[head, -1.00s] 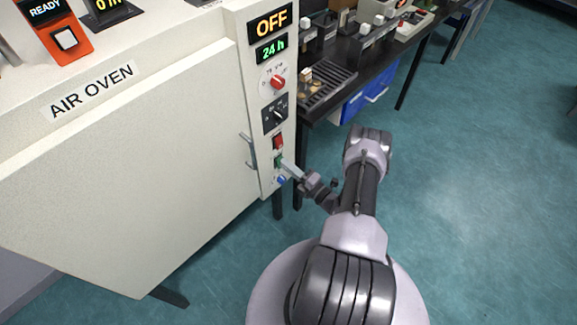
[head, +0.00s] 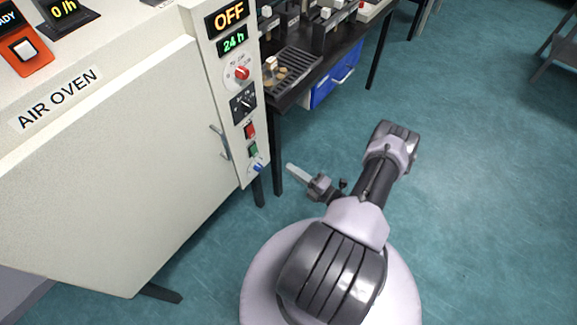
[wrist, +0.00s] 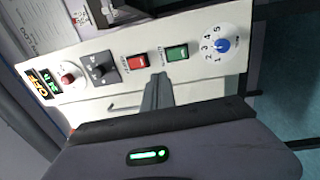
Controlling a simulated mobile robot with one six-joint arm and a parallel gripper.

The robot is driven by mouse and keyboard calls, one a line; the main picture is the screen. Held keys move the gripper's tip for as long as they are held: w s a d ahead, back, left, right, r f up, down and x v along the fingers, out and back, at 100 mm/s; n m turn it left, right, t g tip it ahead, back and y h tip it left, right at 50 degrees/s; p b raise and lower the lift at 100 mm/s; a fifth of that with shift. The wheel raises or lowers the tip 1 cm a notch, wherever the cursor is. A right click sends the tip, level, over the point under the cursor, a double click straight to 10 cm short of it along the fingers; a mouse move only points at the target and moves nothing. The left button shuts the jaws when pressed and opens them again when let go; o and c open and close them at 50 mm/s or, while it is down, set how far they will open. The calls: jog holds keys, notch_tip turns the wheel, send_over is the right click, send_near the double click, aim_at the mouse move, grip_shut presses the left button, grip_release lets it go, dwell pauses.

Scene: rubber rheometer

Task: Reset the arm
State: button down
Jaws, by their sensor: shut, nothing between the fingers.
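My gripper (head: 292,170) is shut and empty in the head view. It points toward the oven's control panel and stands apart from it, over the floor to the right of the panel's lower end. In the wrist view my gripper's closed fingers (wrist: 157,88) show in front of the panel, below the red and green switches. The air oven (head: 110,165) has its door closed. Its panel (head: 213,75) shows OFF and 24 h, with a red knob, a black knob, a red switch, a green switch (wrist: 177,53) and a blue knob (wrist: 222,45).
A dark bench (head: 345,45) with a slotted tray (head: 293,72) and small devices stands behind, with a blue drawer (head: 333,84) below. An orange READY device (head: 25,48) sits on the oven. The teal floor at right (head: 480,200) is clear.

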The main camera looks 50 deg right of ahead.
dwell(0.3)
jog(key=w+a+r+n+g+y, duration=0.4)
jog(key=a+r+n+g+y, duration=0.15)
jog(key=r+n, duration=0.4)
jog(key=w+a+r+n+g+y, duration=0.4)
jog(key=w+a+r+n+y, duration=0.15)
jog(key=r+n, duration=0.4)
jog(key=s+a+r+n+g+h, duration=0.2)
jog(key=s+a+r+n+g, duration=0.2)
jog(key=a+r+n+g, duration=0.5)
jog(key=s+a+r+n+t+h, duration=0.5)
jog(key=s+a+r+n+h, duration=0.3)
jog(key=n, duration=1.2)
jog(key=s+a+r, duration=0.3)
jog(key=s+r, duration=0.1)
jog(key=r, duration=0.2)
jog(key=shift+s+n+h, duration=0.3)
jog(key=shift+s+n, duration=0.05)
jog(key=shift+n, duration=0.05)
